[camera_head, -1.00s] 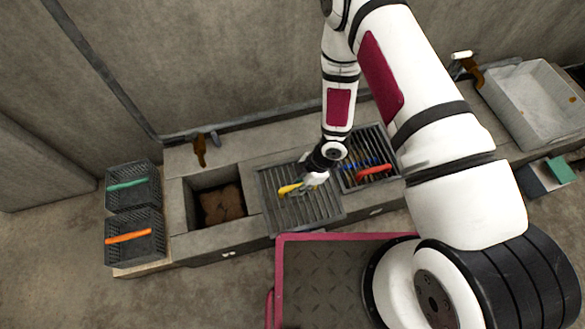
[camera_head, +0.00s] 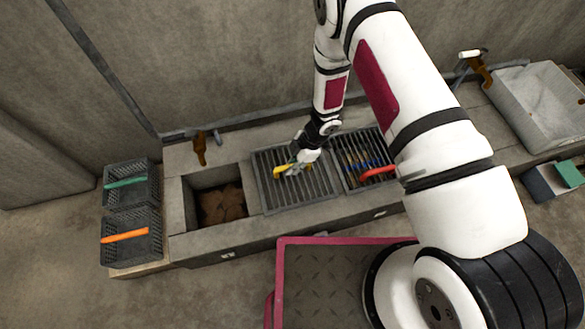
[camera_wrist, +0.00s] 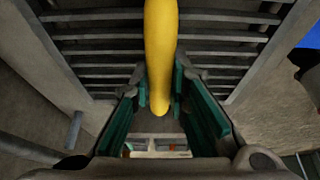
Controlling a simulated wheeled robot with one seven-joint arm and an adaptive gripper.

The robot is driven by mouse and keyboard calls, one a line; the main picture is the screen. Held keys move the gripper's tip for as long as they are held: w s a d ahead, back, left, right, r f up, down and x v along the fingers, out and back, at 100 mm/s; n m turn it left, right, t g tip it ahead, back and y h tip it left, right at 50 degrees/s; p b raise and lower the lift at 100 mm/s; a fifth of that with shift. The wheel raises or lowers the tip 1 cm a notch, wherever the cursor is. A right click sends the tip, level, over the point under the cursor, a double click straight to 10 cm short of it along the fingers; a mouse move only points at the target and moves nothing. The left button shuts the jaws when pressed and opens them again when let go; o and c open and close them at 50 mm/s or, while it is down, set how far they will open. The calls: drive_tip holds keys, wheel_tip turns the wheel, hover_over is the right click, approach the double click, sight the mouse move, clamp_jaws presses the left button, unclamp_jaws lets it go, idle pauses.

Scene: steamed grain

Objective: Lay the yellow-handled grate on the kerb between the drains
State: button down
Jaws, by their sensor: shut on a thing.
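The yellow-handled grate (camera_head: 318,187) is a dark slatted panel over the stretch of kerb (camera_head: 257,211) between the two drains. My gripper (camera_head: 299,168) is shut on its yellow handle (camera_head: 281,172). In the wrist view the yellow handle (camera_wrist: 161,50) runs between the green-padded fingers (camera_wrist: 160,97), with the slats beyond. The left drain (camera_head: 190,207) is open, with brown matter inside. The right drain has a slatted grate (camera_head: 349,181) with a red handle (camera_head: 377,172) and blue showing at it. I cannot tell whether the held grate touches the kerb.
Two dark crates stand at the left, with a green handle (camera_head: 125,183) and an orange handle (camera_head: 125,236). A brown tap (camera_head: 200,150) is behind the left drain. A pale basin (camera_head: 540,110) stands at the right. My pink-edged deck lies in front.

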drive_tip(key=shift+w+f, duration=0.1)
drive_tip(key=shift+f, duration=0.6)
drive_tip(key=shift+f+b, duration=0.15)
drive_tip(key=shift+b, duration=0.15)
drive_tip(key=c, duration=1.6)
unclamp_jaws()
drive_tip(key=shift+o, duration=0.2)
drive_tip(key=p+v, duration=0.5)
drive_tip(key=v, duration=0.7)
